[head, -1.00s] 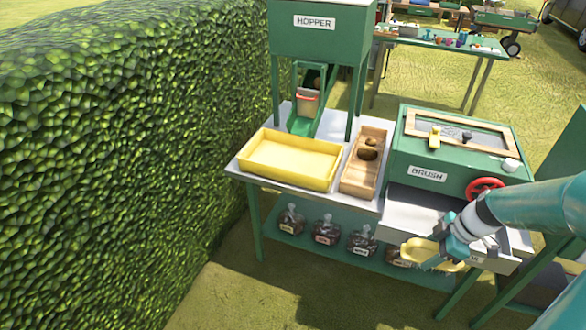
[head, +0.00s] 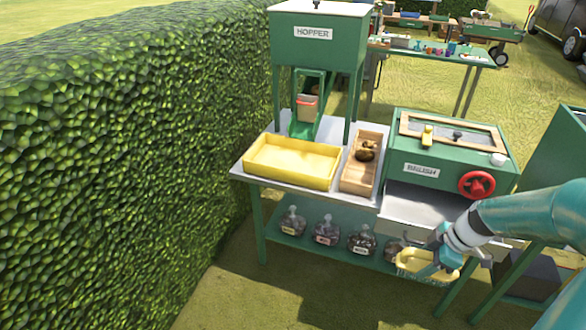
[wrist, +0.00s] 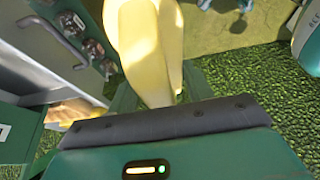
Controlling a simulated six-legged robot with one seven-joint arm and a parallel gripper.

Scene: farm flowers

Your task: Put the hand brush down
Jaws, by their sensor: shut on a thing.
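In the wrist view the yellow brush (wrist: 148,45) fills the top middle, rising from behind the dark gripper edge (wrist: 165,122). The fingertips are hidden there.
A yellow tray (head: 292,164) and a wooden box (head: 362,172) with brown lumps stand on the bench by the hopper (head: 318,50). A red handwheel (head: 477,185) is on the green box. Several jars (head: 326,230) line the lower shelf. A hedge (head: 130,150) bounds the left.

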